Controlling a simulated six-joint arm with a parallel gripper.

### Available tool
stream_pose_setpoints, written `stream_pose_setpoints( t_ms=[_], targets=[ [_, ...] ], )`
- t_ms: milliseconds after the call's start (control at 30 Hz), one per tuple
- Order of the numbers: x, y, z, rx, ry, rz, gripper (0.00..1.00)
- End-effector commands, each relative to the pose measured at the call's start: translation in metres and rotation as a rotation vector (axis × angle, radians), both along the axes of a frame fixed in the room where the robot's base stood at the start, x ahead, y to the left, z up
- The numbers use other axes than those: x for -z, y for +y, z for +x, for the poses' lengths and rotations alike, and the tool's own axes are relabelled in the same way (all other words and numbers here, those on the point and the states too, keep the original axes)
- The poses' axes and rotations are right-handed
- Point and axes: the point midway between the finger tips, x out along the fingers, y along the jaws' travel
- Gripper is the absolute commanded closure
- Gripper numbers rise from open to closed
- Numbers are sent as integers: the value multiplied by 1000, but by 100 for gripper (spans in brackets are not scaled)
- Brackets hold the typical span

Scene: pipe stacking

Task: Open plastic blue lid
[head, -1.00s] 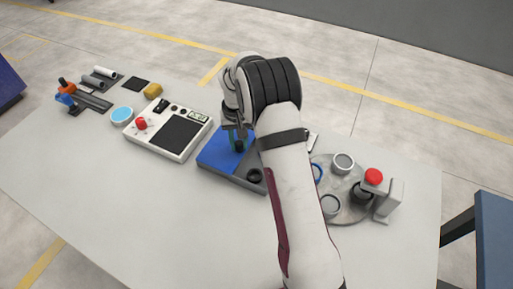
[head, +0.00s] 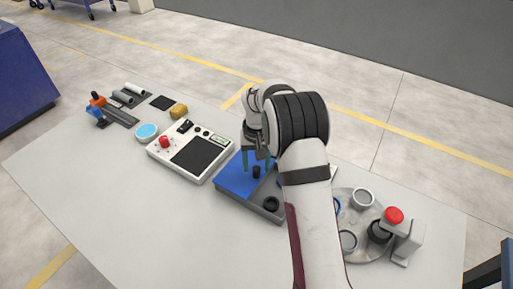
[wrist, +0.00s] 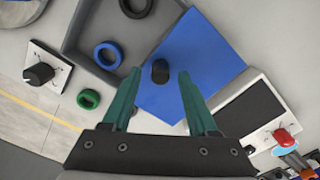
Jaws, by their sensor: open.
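The blue lid (head: 231,180) is a flat plate with a black knob (head: 256,172) standing on it. It lies over the left part of a grey box (head: 262,213). In the wrist view the lid (wrist: 200,50) and its knob (wrist: 160,71) show clearly. My gripper (head: 256,165) is above the lid, pointing down. In the wrist view my gripper (wrist: 158,73) has its two green fingers apart, one on each side of the knob in the picture. Gaps show between knob and fingers. I cannot tell their exact height.
The box's open part holds a dark blue ring (wrist: 107,55) and a black ring (wrist: 136,4). A green ring (wrist: 88,99) lies outside it. A white control panel (head: 163,160) stands left. A round plate (head: 365,246) with rings and a red-topped device (head: 395,215) are right. The front table is clear.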

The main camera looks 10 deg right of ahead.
Motion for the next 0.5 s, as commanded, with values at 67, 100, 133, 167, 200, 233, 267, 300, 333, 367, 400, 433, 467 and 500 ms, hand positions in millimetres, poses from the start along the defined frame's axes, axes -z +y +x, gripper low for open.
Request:
stream_pose_setpoints(
  t_ms=[67, 100, 133, 167, 200, 233, 267, 300, 333, 367, 400, 433, 467, 500],
  targets=[
    [-21, 0, 1, 1, -6, 0, 41],
    [-33, 0, 2, 0, -8, -1, 41],
    [-42, 0, 1, 1, -7, 0, 41],
    [-52, 0, 1, 1, -7, 0, 41],
    [-64, 0, 1, 0, -8, -1, 41],
    [-74, 0, 1, 1, -8, -1, 41],
    [-83, 0, 1, 1, -7, 0, 41],
    [-94, 0, 1, 1, -6, 0, 41],
    [-102, 0, 1, 1, -7, 0, 41],
    [-109, 0, 1, 1, -6, -1, 41],
    [-117, 0, 1, 1, -5, 0, 41],
    [-122, 0, 1, 1, -5, 0, 41],
    [-127, 0, 1, 1, -4, -1, 41],
    [-132, 0, 1, 0, -4, -1, 41]
  ],
)
